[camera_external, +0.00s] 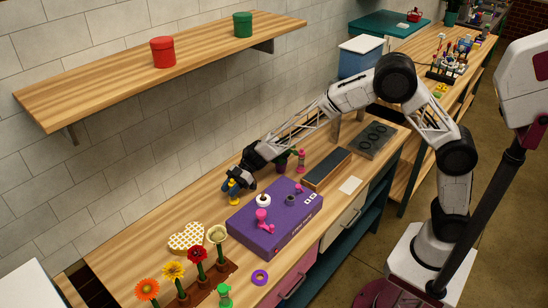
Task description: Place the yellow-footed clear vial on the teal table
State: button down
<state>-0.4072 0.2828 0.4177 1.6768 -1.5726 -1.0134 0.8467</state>
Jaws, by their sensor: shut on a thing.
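My gripper (236,183) is low over the wooden counter, just left of the purple box. It is shut on the yellow-footed vial (233,197), whose yellow part shows at and below the fingers. The vial looks roughly upright; its clear part is mostly hidden by the fingers, and I cannot tell whether its foot touches the counter. The teal table (385,23) is far off at the back, beyond the counter and the blue bin, with a small red item on it.
The purple box (275,222) carries small pink, white and dark pieces. A flower rack (205,280) and heart-shaped box (187,237) stand at the front left. Pink-footed item (301,161), long dark tray (327,169) and blue bin (360,58) lie toward the back. A shelf (165,65) overhangs the wall side.

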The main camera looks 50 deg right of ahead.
jog(key=shift+f, duration=0.15)
jog(key=c, duration=0.8)
grip_release()
jog(key=v, duration=1.2)
jog(key=shift+s+d, duration=0.1)
jog(key=shift+d, duration=0.05)
